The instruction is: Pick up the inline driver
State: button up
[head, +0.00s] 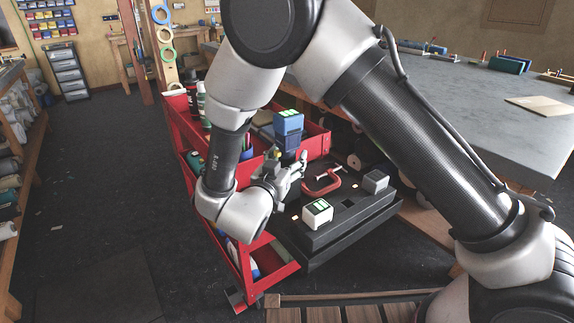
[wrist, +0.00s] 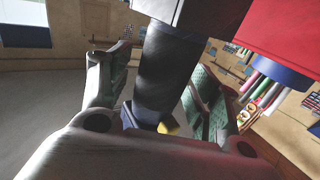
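The inline driver appears to be the upright tool with a blue block (head: 288,122) on top and a dark body below, by the red cart. In the wrist view its dark cylindrical body (wrist: 168,65) stands between the fingers, with a dark blue part at its lower end. My gripper (head: 287,162) is at the driver's lower body in the head view. In the wrist view my gripper (wrist: 152,75) has one finger on each side of the cylinder, with a gap visible on the left. Contact on the right is unclear. My gripper partly hides the driver's lower end.
The red cart (head: 316,147) holds bottles. A black case (head: 340,215) bears a red clamp (head: 322,182), a white-and-green block (head: 317,212) and a grey block (head: 375,181). A grey worktop (head: 470,110) lies right.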

jog(key=c, duration=1)
jog(key=shift+r, duration=0.15)
